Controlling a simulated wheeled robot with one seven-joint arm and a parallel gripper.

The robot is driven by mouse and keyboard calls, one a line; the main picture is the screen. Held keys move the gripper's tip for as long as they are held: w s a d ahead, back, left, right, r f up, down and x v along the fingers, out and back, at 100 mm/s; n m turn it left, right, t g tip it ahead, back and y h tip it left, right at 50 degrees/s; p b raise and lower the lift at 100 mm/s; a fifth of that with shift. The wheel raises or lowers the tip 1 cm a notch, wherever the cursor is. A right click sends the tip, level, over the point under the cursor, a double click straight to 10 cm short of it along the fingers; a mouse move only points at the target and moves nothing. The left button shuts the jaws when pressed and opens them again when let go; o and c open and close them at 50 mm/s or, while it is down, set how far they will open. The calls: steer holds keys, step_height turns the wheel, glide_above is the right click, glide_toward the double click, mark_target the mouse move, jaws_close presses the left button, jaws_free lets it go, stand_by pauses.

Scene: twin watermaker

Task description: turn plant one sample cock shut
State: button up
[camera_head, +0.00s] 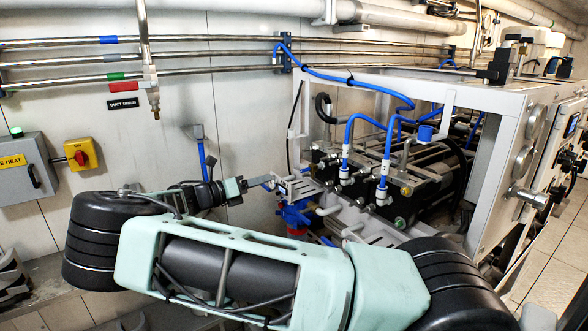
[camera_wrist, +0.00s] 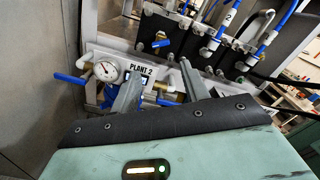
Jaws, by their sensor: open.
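My gripper (camera_head: 272,182) reaches toward the front left of the white-framed watermaker unit. In the wrist view its two grey fingers (camera_wrist: 159,88) are apart, with nothing seen held between them. Beyond them is a white plate marked PLANT 2 (camera_wrist: 142,70) with a round gauge (camera_wrist: 106,70). A blue lever (camera_wrist: 68,79) sticks out left of the gauge. Other blue valve parts show behind and between the fingers, partly hidden. A small blue handle (camera_wrist: 161,43) sits higher up. The head view shows a blue valve (camera_head: 293,215) below my gripper. I cannot make out a plant one label or cock.
Blue hoses (camera_head: 384,145) run down to fittings right of my gripper. The white frame (camera_head: 480,100) stands to the right. A yellow switch box with a red knob (camera_head: 80,156) and a drain pipe (camera_head: 149,75) are on the left wall.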

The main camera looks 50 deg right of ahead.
mark_target(302, 170)
steer(key=p+x, duration=0.4)
steer(key=x, duration=1)
steer(key=shift+d+p, duration=0.35)
steer(key=c, duration=0.7)
